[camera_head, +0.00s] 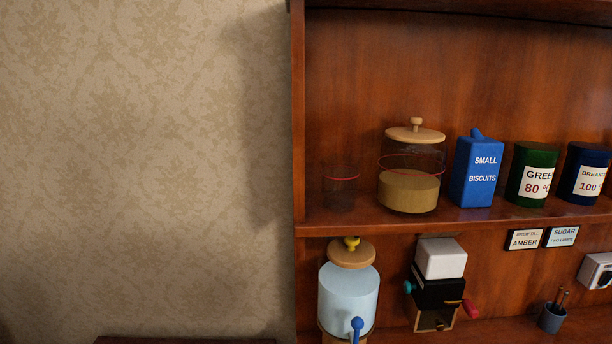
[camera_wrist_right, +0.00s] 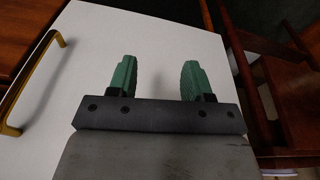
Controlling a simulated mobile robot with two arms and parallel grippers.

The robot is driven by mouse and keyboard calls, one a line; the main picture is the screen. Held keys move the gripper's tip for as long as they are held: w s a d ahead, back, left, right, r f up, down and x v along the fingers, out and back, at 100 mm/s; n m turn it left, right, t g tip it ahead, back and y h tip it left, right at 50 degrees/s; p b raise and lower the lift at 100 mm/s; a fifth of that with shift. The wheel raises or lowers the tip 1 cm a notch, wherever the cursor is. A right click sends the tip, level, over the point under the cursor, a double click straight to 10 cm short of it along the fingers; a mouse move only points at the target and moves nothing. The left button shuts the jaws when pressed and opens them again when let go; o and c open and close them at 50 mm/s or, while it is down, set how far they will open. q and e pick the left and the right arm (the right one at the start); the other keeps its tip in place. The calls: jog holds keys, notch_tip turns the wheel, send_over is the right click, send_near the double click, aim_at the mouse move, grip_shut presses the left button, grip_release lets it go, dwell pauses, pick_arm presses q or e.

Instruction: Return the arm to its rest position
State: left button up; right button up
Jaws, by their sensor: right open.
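My right gripper (camera_wrist_right: 158,80) shows in the right wrist view with its two green fingers wide apart and nothing between them. Behind it is a white panel (camera_wrist_right: 145,40) with a brass-coloured handle (camera_wrist_right: 38,85) at the left; the fingers' distance from the panel is hard to judge. Neither gripper shows in the head view, and my left gripper is in no view.
A wooden shelf unit (camera_head: 450,225) holds a lidded glass jar (camera_head: 408,190), a blue biscuit box (camera_head: 477,172) and tea tins (camera_head: 533,175). Below stand a water dispenser (camera_head: 347,290) and a grinder (camera_head: 440,290). Dark wooden furniture (camera_wrist_right: 270,85) lies right of the white panel.

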jog(key=s+d+f+g, duration=0.1)
jog(key=s+d+f, duration=0.2)
jog(key=s+f, duration=1.4)
notch_tip(320, 180, down, 3)
jog(key=shift+s+f+g, duration=0.1)
jog(key=shift+s+g, duration=0.2)
jog(key=shift+s, duration=0.05)
jog(key=shift+d, duration=0.15)
